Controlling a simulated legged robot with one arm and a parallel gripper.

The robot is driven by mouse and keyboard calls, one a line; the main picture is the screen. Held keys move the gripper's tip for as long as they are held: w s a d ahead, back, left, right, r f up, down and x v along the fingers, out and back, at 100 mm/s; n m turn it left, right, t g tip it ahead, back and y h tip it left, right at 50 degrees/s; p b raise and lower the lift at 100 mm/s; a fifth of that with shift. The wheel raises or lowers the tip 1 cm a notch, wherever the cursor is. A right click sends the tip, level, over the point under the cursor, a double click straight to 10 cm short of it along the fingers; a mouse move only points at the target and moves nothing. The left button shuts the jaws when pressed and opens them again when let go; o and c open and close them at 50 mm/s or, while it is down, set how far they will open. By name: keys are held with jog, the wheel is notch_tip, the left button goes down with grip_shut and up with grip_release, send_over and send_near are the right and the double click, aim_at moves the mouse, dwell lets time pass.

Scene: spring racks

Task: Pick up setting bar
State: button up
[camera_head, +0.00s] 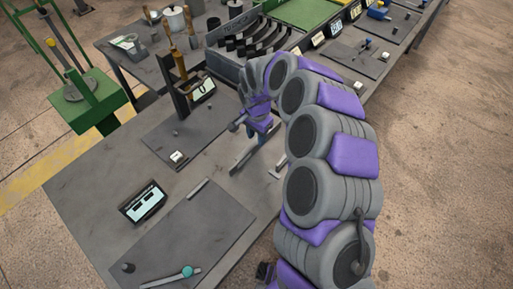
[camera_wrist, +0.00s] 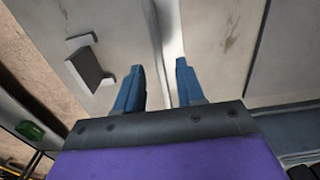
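My gripper (camera_head: 262,137) hangs over the far right part of the grey workbench, at the end of my purple and grey arm. In the wrist view a pale, bright strip (camera_wrist: 168,35) runs ahead between the fingers. Another short grey bar (camera_head: 198,189) lies at the edge of the near dark mat. My arm hides part of the bench.
A small display (camera_head: 143,203) stands on the bench, left of the near dark mat (camera_head: 190,240). A tool stand (camera_head: 180,85) and a tray of black curved parts (camera_head: 250,40) are behind. A dark bracket (camera_wrist: 88,65) shows left of my fingers.

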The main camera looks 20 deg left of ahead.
aim_at(256, 144)
jog(key=shift+a+f, duration=0.2)
jog(key=shift+f, duration=0.1)
notch_tip(256, 144, down, 4)
jog(key=shift+r+b, duration=0.2)
jog(key=shift+b, duration=0.6)
jog(key=shift+d+f, duration=0.4)
jog(key=shift+f, duration=0.15)
jog(key=shift+a, duration=0.3)
jog(key=c, duration=0.5)
grip_shut()
jog(key=shift+d, duration=0.15)
jog(key=shift+w, duration=0.1)
